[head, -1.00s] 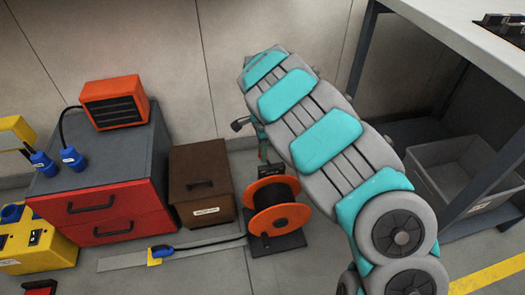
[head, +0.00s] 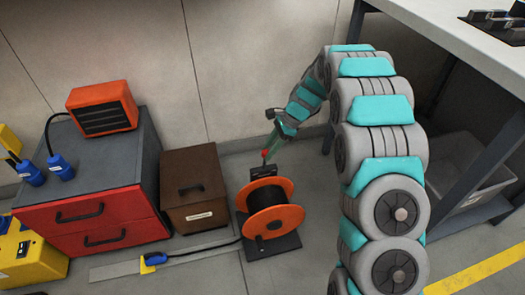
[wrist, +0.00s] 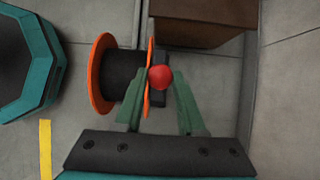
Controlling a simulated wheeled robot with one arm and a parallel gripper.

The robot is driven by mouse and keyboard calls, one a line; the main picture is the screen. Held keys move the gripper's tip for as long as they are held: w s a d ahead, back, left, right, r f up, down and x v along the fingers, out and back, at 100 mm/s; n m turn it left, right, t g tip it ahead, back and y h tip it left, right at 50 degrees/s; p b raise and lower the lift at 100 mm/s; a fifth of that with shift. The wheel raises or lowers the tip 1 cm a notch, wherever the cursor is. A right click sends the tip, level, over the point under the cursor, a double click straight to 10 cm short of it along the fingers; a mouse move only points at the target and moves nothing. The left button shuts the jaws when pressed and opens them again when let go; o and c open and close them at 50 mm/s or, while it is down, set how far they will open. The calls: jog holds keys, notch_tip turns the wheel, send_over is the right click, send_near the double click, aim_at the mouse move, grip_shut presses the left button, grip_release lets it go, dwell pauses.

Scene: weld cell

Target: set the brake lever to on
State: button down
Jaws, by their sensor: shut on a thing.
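The cable reel (head: 273,221) has orange flanges and a black drum and stands on a dark base on the floor; it also shows in the wrist view (wrist: 104,72). The brake lever's red knob (head: 265,154) sits above the black block (head: 265,172) at the reel's back. My gripper (head: 270,147), also in the wrist view (wrist: 159,82), is shut on the knob. The lever's shaft is mostly hidden, and I cannot read its on or off marking.
A brown lidded box (head: 195,188) stands just left of the reel. A red-fronted cabinet (head: 95,222) with an orange heater (head: 102,108) is further left. A workbench (head: 440,45) with a grey bin (head: 463,172) below is at right. A black cable (head: 205,248) runs left from the reel.

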jog(key=shift+w+d+f+y, duration=0.2)
jog(key=shift+w+d+y, duration=0.05)
jog(key=shift+d+y, duration=0.5)
jog(key=shift+w+d+f+g+y, duration=0.1)
jog(key=shift+d+f+g+y, duration=0.2)
jog(key=shift+d+y, duration=0.25)
jog(key=shift+w+d+f+g+y, duration=0.15)
jog(key=shift+d+g+y, duration=0.15)
jog(key=shift+y, duration=0.4)
jog(key=c, duration=0.5)
grip_release()
jog(key=shift+d+r, duration=0.1)
jog(key=v, duration=0.7)
jog(key=shift+d+r, duration=0.2)
jog(key=shift+d, duration=0.05)
